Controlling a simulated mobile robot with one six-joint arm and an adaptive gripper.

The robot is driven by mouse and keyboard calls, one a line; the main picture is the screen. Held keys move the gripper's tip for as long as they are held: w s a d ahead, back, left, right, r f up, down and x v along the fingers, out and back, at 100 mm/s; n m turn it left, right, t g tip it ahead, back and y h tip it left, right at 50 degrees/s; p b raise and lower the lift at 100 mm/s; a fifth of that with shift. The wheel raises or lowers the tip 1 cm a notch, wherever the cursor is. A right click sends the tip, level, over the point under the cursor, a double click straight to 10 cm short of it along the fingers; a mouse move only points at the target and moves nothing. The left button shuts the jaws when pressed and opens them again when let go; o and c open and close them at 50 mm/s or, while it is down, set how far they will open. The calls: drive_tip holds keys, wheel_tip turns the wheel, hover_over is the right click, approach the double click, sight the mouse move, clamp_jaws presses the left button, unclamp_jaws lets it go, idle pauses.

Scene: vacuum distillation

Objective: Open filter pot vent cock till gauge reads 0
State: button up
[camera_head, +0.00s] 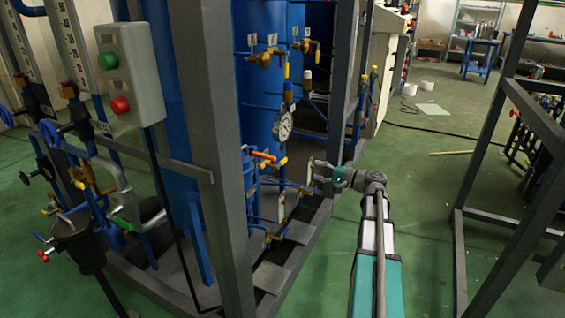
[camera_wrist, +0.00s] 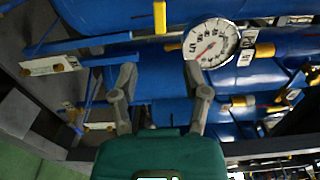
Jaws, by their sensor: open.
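A round white pressure gauge (camera_head: 283,126) stands on the blue pipework beside the blue vessel. In the wrist view the gauge (camera_wrist: 210,43) shows upper right, tilted, with a red needle; its reading is too small to tell. A cock with an orange handle (camera_head: 264,155) is left of and below the gauge. A yellow handle (camera_wrist: 160,17) shows at the top of the wrist view. I cannot tell which cock is the filter pot vent. My gripper (camera_head: 314,172) is open and empty, right of the pipework; its spread fingers (camera_wrist: 160,76) show in the wrist view.
A grey frame post (camera_head: 212,160) stands left of the pipes. A control box with green and red buttons (camera_head: 129,80) and a dark pot (camera_head: 79,243) are at left. Another dark frame (camera_head: 459,262) stands at right. Green floor (camera_head: 425,185) is open between them.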

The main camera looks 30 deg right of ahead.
sight(285, 162)
drive_tip(key=x, duration=1.3)
drive_tip(key=shift+w+a, duration=0.1)
drive_tip(key=shift+w, duration=0.05)
clamp_jaws()
